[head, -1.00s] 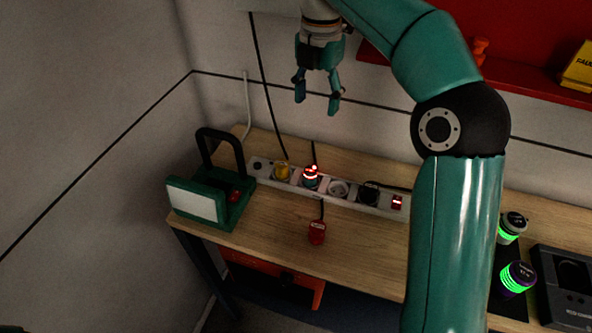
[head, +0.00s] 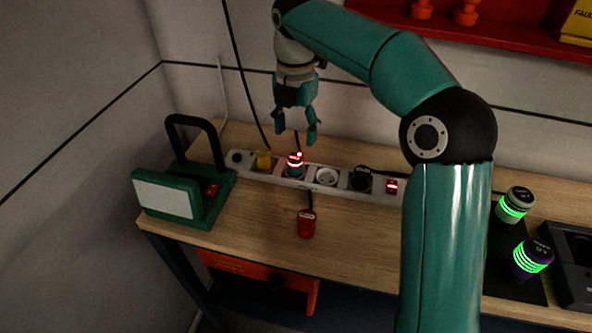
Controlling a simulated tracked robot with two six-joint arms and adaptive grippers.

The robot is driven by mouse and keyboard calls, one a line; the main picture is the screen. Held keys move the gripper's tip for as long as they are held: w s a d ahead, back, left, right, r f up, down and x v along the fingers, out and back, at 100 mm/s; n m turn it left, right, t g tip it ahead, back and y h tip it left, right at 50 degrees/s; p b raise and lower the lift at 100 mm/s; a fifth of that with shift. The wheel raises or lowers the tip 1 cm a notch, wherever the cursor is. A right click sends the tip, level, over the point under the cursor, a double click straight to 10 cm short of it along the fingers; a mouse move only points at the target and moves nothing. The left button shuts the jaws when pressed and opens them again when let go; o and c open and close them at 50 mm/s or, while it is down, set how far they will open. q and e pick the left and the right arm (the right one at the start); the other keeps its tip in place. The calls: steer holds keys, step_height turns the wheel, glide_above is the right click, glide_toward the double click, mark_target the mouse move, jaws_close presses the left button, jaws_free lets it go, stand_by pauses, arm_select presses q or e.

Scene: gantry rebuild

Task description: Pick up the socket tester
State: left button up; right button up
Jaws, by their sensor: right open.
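The socket tester (head: 295,168) looks like the small dark teal plug with glowing red lights on top. It stands upright in the white power strip (head: 239,166) at the back of the workbench. My right gripper (head: 296,128) is open and empty, pointing down just above the tester. Its fingertips are close over the tester's top, and a small gap seems to show between them. My left gripper is not in view.
In the strip, a yellow plug (head: 263,160) stands left of the tester and a black plug (head: 361,178) to the right. A red plug (head: 306,224) lies in front. A green work lamp (head: 168,195) stands left. Green-lit canisters (head: 515,205) stand right.

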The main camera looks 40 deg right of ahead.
mark_target(295, 157)
step_height(295, 157, down, 10)
steer(key=shift+w+r+b, duration=0.1)
steer(key=shift+r+b, duration=0.1)
steer(key=shift+b, duration=0.2)
steer(key=shift+c, duration=0.2)
jaws_close()
